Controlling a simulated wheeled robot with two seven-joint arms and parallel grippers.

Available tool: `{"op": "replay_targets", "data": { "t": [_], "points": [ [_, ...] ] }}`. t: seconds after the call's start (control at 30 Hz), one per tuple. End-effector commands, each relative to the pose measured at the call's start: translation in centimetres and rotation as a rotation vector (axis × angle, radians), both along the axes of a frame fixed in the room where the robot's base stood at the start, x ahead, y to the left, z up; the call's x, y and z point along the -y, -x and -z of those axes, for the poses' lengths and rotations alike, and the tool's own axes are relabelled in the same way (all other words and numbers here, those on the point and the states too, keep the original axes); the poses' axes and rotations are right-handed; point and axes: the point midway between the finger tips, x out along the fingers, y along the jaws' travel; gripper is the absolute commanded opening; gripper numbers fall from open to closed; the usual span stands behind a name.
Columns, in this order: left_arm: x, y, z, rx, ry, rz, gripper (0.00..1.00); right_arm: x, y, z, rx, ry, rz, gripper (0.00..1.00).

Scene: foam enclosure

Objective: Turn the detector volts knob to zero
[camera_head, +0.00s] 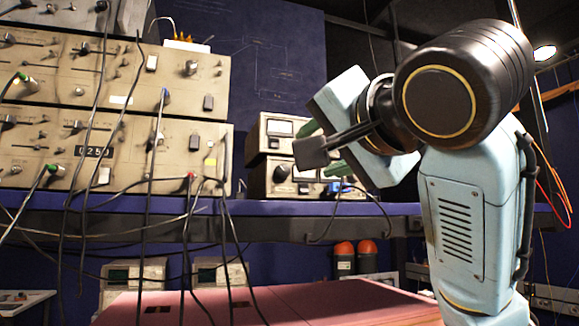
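My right gripper (322,148) reaches in from the right, in front of two small stacked beige instruments on the blue shelf. Its two green-tipped fingers look apart, with a dark bar across the space between them. A round black knob (281,173) shows on the lower instrument (258,180), just left of the fingers. The upper instrument (262,128) has a white meter face. Panel labels are too small to read, so I cannot tell which knob is the detector volts knob. The gripper hides the right part of both panels. My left gripper is out of view.
Large beige panels (120,127) with many knobs and hanging black cables fill the left. The blue shelf edge (270,208) runs under the instruments. Below are a red surface (290,302) and two orange-topped cylinders (344,250). A cable loops below the lower instrument.

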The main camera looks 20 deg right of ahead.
Motion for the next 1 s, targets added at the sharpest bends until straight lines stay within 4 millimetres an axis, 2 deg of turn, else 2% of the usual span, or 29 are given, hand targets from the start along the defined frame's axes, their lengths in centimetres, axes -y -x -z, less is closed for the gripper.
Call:
{"op": "replay_targets", "data": {
  "t": [0.27,0.5,0.7,0.83,1.0],
  "points": [
    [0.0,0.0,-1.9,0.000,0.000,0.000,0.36,-0.2,-2.3,0.2,-0.017,-0.008,-0.002,0.44],
    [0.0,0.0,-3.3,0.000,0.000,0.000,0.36,-0.3,-7.7,0.1,-0.015,-0.003,0.007,0.44],
    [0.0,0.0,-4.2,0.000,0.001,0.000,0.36,-0.5,-11.0,0.1,-0.012,-0.002,0.006,0.44],
    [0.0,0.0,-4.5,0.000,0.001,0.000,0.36,-0.7,-12.3,0.2,-0.012,-0.002,0.005,0.44],
    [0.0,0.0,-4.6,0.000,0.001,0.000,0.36,-0.7,-12.8,0.3,-0.009,-0.003,0.003,0.44]
  ]
}}
